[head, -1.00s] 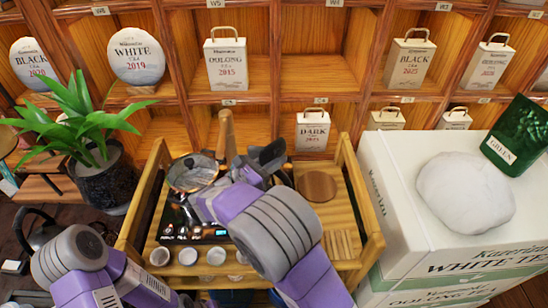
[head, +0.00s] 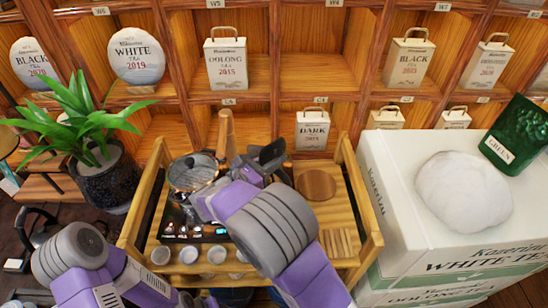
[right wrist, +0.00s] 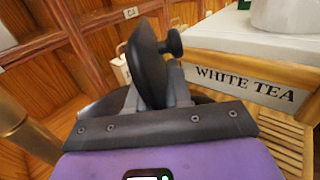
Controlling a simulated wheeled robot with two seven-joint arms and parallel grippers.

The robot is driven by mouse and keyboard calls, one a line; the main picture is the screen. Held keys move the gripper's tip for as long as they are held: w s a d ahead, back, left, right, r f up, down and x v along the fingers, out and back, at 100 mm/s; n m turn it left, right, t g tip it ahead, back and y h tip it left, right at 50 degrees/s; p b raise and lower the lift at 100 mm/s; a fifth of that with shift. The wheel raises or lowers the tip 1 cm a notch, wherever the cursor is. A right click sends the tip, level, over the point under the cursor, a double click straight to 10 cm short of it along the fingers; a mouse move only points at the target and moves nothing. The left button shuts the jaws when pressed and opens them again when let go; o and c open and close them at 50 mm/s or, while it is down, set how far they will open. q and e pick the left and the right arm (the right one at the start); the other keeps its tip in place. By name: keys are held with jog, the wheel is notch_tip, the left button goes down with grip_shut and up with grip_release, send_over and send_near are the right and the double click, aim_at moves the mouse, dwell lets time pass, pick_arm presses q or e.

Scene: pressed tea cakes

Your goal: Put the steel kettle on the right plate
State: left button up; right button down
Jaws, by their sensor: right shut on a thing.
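The steel kettle (head: 193,172) shows as a round shiny body on the left side of the wooden cart, above the dark panel. My right gripper (head: 258,163) is to its right. In the right wrist view its fingers (right wrist: 155,95) are shut on a black part with a knob (right wrist: 148,62), which seems to be the kettle's handle. The join between this part and the body is hidden by my gripper and arm. The right plate (head: 317,185), a bare brown disc on the cart, lies to the right of my right gripper. My left gripper is not in view.
Several small cups (head: 188,255) stand along the cart's front. A wooden rail (head: 362,195) bounds the cart on the right. White tea boxes (head: 378,170) stand beyond it. Shelves with tea tins (head: 312,130) rise behind. A potted plant (head: 105,175) stands on the left.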

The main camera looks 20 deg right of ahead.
jog(key=shift+r, duration=0.15)
jog(key=shift+f, duration=0.65)
dwell(0.5)
jog(key=c, duration=1.3)
grip_release()
jog(key=shift+f, duration=0.15)
jog(key=shift+p+v, duration=0.55)
jog(key=shift+v, duration=1.05)
jog(key=shift+p+v, duration=1.2)
jog(key=shift+v, duration=2.7)
